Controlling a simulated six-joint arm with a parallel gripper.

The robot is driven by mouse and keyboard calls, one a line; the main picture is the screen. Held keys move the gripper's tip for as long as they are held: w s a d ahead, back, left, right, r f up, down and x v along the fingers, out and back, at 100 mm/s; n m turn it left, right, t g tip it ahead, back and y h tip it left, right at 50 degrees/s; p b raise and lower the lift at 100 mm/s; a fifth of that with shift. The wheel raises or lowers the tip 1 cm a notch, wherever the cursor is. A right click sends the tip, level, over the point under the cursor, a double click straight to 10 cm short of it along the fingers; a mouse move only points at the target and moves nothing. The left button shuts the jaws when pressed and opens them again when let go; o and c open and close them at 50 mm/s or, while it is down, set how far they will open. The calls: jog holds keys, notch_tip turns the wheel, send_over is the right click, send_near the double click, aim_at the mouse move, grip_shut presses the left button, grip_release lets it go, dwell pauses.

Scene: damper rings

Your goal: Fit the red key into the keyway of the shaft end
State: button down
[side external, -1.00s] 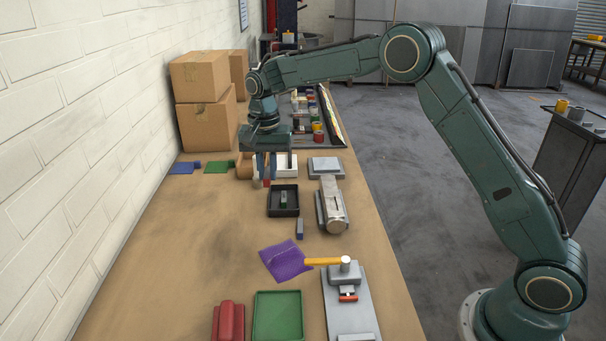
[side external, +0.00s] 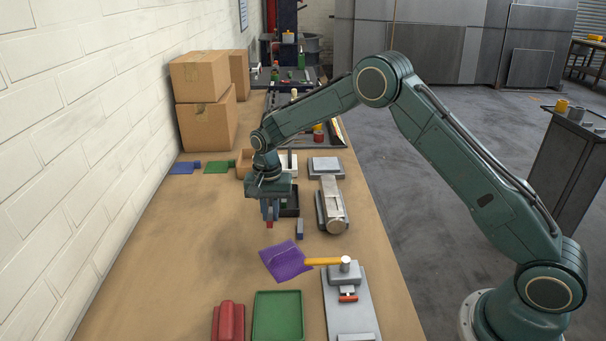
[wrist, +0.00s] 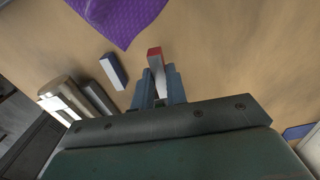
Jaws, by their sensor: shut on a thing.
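The red key (wrist: 154,51) is held between the fingers of my gripper (wrist: 158,85), seen in the wrist view with its red end sticking out past the fingertips. The shaft also shows in the wrist view (wrist: 68,101).

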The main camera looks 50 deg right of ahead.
aim_at(270, 214)
jog(key=shift+f, duration=1.9)
jog(key=shift+f, duration=0.15)
jog(key=c, duration=1.4)
grip_release()
notch_tip(270, 214, up, 12)
jog(key=shift+r, duration=0.9)
